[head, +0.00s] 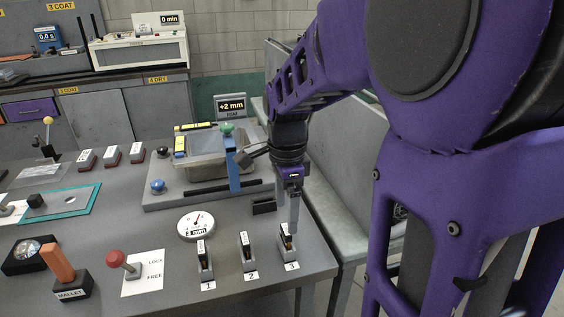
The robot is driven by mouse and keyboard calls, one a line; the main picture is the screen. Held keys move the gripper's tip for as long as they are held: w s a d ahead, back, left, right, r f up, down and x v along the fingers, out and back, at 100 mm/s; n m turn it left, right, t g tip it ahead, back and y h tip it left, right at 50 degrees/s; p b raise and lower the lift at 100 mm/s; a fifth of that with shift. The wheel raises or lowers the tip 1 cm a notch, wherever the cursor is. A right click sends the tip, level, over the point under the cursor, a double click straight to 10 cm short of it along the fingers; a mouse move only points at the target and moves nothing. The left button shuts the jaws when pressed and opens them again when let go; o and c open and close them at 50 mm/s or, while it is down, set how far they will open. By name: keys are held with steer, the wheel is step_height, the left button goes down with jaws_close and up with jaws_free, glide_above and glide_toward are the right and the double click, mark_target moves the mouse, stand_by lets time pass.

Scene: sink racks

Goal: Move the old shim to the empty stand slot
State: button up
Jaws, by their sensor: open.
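Three small black stands numbered 1 (206,267), 2 (249,260) and 3 (289,250) stand in a row near the table's front right corner. Each shows an upright piece with a white label; I cannot read the labels. A low black block (263,206) lies behind them and looks bare on top; I cannot tell if it is a slot. I cannot tell which piece is the old shim. My gripper (294,230) points down at stand 3, open, with its tips beside or around the piece there. Whether they touch it is unclear.
A grey press-like fixture (205,155) with a blue bar (233,163) and a "+2 mm" display (231,107) stands behind. A dial marked 3 mm (196,225), a red-knobbed lever (117,259) and a mallet (62,268) are left of the stands.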

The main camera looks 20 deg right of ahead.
mark_target(286, 229)
step_height(286, 229, up, 11)
steer(key=p, duration=0.2)
steer(key=shift+r, duration=0.1)
